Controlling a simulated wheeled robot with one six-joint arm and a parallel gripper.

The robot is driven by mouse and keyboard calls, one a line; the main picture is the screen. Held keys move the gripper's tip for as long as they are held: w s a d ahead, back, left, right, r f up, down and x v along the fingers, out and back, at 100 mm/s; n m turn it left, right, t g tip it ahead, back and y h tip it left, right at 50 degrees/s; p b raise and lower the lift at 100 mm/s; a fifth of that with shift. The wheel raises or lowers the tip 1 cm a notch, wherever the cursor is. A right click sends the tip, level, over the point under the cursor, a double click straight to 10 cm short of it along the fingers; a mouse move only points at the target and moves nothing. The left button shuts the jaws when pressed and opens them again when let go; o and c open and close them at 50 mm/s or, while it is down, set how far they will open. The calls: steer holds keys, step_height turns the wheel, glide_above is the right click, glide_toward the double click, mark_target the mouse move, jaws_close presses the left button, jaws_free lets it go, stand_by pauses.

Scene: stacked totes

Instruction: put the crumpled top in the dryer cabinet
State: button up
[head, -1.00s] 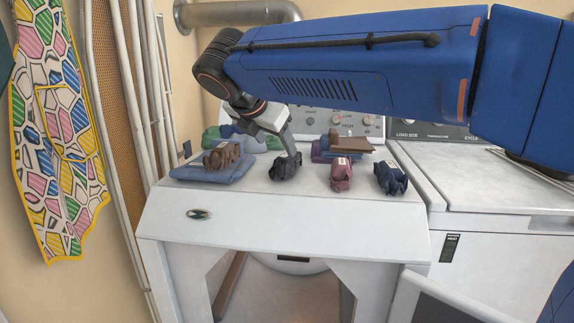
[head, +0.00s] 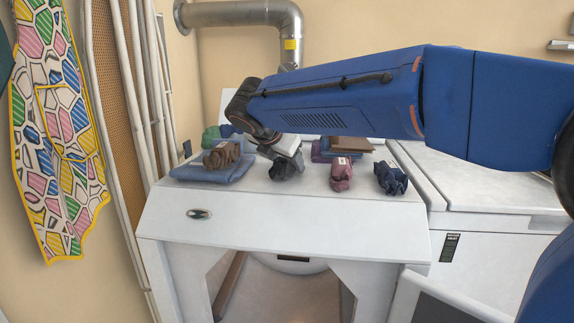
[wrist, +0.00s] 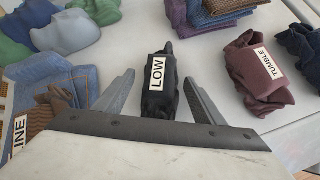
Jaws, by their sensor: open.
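Several crumpled garments lie on the top of the white cabinet (head: 330,228), which has an open front below. A black crumpled one (head: 286,169), tagged LOW in the wrist view (wrist: 169,103), lies in the middle. A maroon one (head: 341,177), tagged TUMBLE, and a navy one (head: 391,179) lie to its right. A brown one (head: 222,156), tagged LINE, lies on folded denim to its left. My gripper (wrist: 160,77) is open and empty, its fingers on either side of the black garment with gaps. The head view partly hides the fingers (head: 291,160).
Folded denim (head: 212,173) lies at left. Green and blue cloths (head: 210,135) and a folded stack (head: 345,147) lie behind. A white machine (head: 480,190) stands at right. A patterned apron (head: 60,140) hangs at left.

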steer(key=shift+w+d+f, duration=0.1)
steer(key=shift+w+f, duration=0.05)
steer(key=shift+c, duration=0.3)
steer(key=c, duration=1)
